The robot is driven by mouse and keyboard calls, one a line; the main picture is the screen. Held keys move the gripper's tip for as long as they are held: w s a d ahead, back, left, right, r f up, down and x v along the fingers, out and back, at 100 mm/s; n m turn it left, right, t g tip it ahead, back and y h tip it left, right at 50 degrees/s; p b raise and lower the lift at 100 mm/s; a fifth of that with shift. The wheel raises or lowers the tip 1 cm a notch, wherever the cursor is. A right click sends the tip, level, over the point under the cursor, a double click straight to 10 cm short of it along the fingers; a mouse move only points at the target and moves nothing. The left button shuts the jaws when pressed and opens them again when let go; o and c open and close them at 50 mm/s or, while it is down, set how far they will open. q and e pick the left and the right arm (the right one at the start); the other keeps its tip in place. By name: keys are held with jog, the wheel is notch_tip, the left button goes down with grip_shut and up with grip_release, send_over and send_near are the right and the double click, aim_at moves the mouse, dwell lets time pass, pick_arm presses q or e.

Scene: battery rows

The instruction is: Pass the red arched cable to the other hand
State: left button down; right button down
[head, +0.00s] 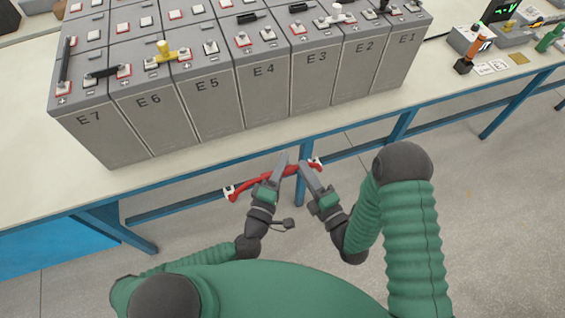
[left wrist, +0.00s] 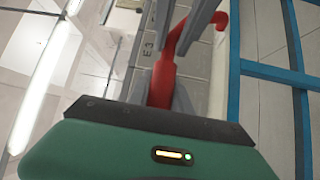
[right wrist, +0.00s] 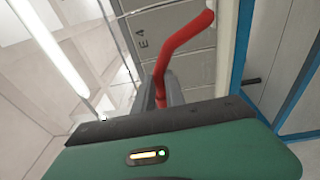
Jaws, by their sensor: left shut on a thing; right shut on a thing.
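The red arched cable (head: 252,184) is held in the air in front of the table's near edge, with light-coloured ends at its left and right. My left gripper (head: 280,168) is shut on it right of its middle. My right gripper (head: 304,172) is shut on it near its right end, close beside the left gripper. The cable also shows between the fingers in the left wrist view (left wrist: 163,78). In the right wrist view the cable (right wrist: 180,40) rises from the fingers and bends to the upper right. The exact contact of the fingers is partly hidden.
A block of grey battery cells (head: 215,100), labelled E1 to E7, stands on the table (head: 30,205) behind the grippers. Small tools (head: 470,50) and parts lie at the right. The floor in front is clear.

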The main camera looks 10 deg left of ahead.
jog(key=shift+r, duration=0.1)
dwell(0.4)
jog(key=c, duration=1.3)
grip_release()
